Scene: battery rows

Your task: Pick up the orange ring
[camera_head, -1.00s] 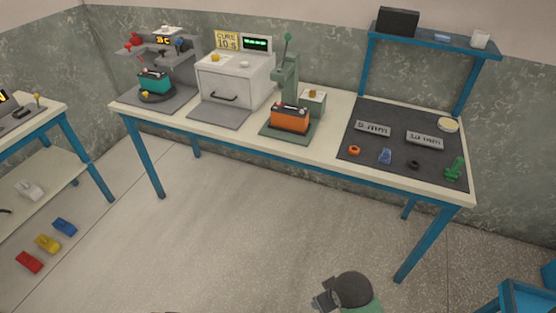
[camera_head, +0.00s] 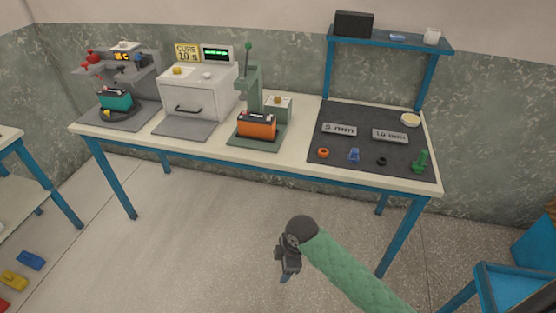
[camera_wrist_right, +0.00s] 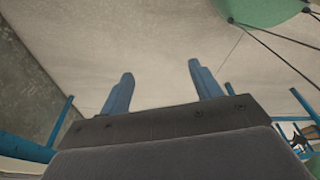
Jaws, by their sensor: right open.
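The orange ring (camera_head: 323,153) lies on the dark mat (camera_head: 375,168) near its front left corner, on the right part of the workbench. My right gripper (camera_head: 286,277) is in front of the bench and below its top, well apart from the ring. In the right wrist view its two blue fingers (camera_wrist_right: 158,92) are spread with nothing between them. The ring does not show in the right wrist view. My left gripper is in neither view.
Beside the ring on the mat are a blue part (camera_head: 354,156), a black ring (camera_head: 381,161) and a green part (camera_head: 421,161). Two labelled plates lie behind. A press with an orange battery (camera_head: 257,125) stands left of the mat. A blue stool (camera_head: 510,285) stands at lower right.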

